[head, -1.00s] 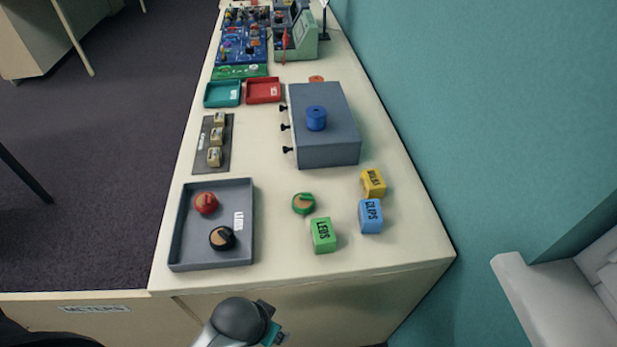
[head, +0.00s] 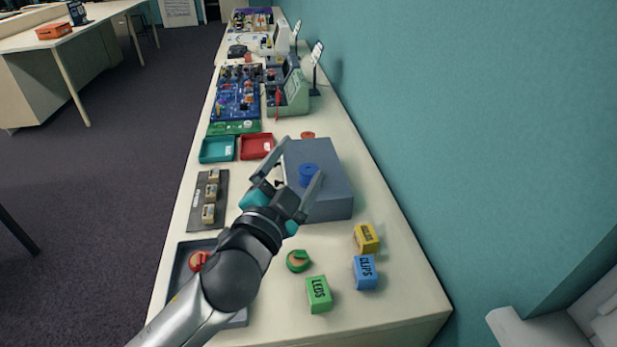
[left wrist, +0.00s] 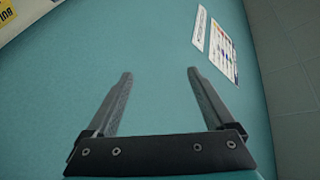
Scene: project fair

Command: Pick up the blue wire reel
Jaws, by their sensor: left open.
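The blue wire reel (head: 309,174) stands on top of a grey drawer box (head: 334,205) on the long table. My left gripper (head: 301,160) is open, and in the head view its two fingers appear on either side of the reel. In the left wrist view the open fingers (left wrist: 159,77) have nothing between them but the teal wall behind, and the reel does not show there. I cannot tell how far the fingers are from the reel. My right gripper is not in view.
Green (head: 319,294), blue (head: 365,272) and yellow (head: 366,238) labelled boxes stand at the table's near right. A green-topped reel (head: 298,261) lies beside them. Teal (head: 217,150) and red (head: 257,146) trays lie left of the drawer box. The teal wall (head: 430,120) borders the right side.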

